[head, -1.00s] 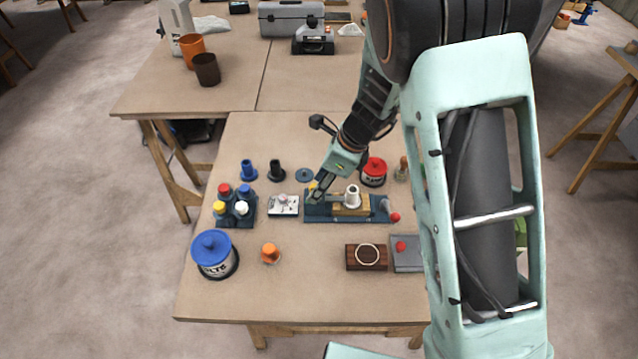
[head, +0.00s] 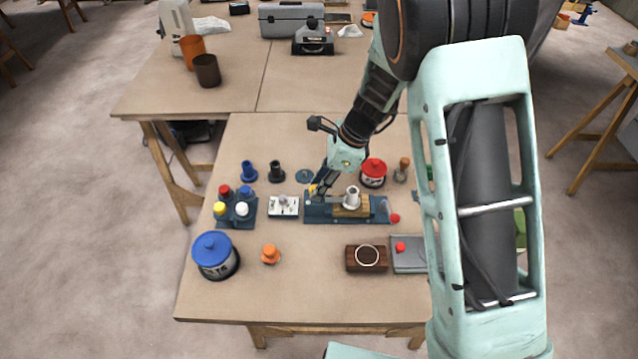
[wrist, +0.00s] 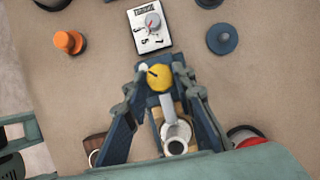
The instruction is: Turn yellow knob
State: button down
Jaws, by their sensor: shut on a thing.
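The yellow knob (wrist: 159,77) is round with a dark mark on its face and sits at one end of the blue fixture (head: 350,219). My gripper (wrist: 161,73) has its two dark fingers on either side of the knob and is shut on it. In the head view, my gripper (head: 316,190) comes down at a slant over the fixture's left end, and only a little of the knob (head: 311,188) shows. A grey rod and a pale ring-shaped part (wrist: 176,135) lie behind the knob, between the fingers in the wrist view.
A white dial box (head: 284,205) stands just left of the fixture. A blue rack with coloured caps (head: 235,212) is farther left. A red-lidded tin (head: 373,172) stands close behind the fixture. A wooden block with a ring (head: 367,257) is in front.

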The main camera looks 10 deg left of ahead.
jog(key=n, duration=0.2)
jog(key=n+g, duration=0.1)
jog(key=shift+w+n+p, duration=0.2)
jog(key=shift+n+p, duration=0.1)
jog(key=shift+n, duration=0.1)
jog(key=n+g+h, duration=0.1)
jog(key=n, duration=0.2)
jog(key=shift+w+a, duration=0.1)
jog(key=shift+a, duration=0.05)
jog(key=n+h, duration=0.1)
jog(key=n, duration=0.1)
jog(key=n+g+h, duration=0.1)
jog(key=n, duration=0.4)
jog(key=shift+a+h, duration=0.25)
jog(key=shift+h, duration=0.15)
jog(key=n+h, duration=0.1)
jog(key=n, duration=0.2)
jog(key=shift+a+n, duration=0.1)
jog(key=shift+n, duration=0.2)
jog(key=n+h, duration=0.1)
jog(key=n, duration=0.2)
jog(key=shift+a+n+h, duration=0.15)
jog(key=shift+n+h, duration=0.15)
jog(key=n, duration=0.3)
jog(key=n+t+h+b, duration=0.1)
jog(key=n, duration=0.2)
jog(key=shift+a+t+h, duration=0.1)
jog(key=shift+t+h, duration=0.2)
jog(key=c, duration=1.6)
grip_release()
